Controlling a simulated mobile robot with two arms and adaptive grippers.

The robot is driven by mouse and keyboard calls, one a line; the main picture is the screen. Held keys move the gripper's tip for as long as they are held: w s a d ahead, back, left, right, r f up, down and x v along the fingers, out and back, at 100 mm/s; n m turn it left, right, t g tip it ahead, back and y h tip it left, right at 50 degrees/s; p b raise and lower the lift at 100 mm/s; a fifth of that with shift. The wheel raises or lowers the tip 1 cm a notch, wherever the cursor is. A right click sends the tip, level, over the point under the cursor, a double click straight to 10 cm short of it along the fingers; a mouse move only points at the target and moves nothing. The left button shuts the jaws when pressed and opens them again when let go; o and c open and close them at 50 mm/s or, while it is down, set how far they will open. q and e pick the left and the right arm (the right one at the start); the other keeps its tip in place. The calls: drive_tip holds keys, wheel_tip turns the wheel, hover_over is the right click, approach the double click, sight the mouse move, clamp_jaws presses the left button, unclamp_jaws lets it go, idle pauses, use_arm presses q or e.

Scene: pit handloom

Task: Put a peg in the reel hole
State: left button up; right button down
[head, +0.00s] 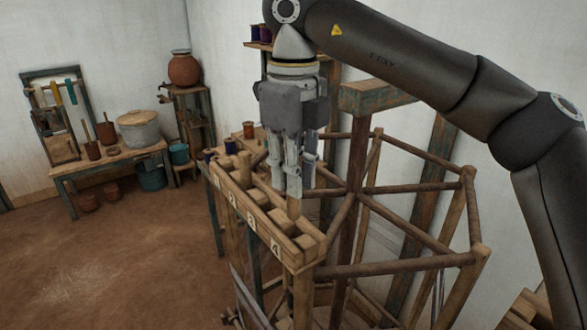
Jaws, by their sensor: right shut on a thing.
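My right gripper (293,190) points straight down over a wooden rack (236,211) with numbered compartments. It is shut on a short wooden peg (294,207), whose lower part shows beneath the fingertips near the compartments marked 3 and 4. I cannot tell whether the peg touches the rack. The reel (415,187), a frame of brown wooden bars and posts, stands just right of the rack. I cannot make out its hole. My left gripper is not in view.
Thread spools (248,130) stand behind the rack. A table (110,162) with pots stands at the far left. The earthen floor (110,250) at left is clear.

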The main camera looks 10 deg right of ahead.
sight(293, 217)
drive_tip(key=shift+f+b, duration=0.85)
drive_tip(key=shift+f, duration=0.55)
drive_tip(key=shift+f+b, duration=1.15)
drive_tip(key=shift+f, duration=0.35)
drive_tip(key=c, duration=0.9)
unclamp_jaws()
drive_tip(key=shift+r+p, duration=2.75)
drive_tip(key=shift+r, duration=0.8)
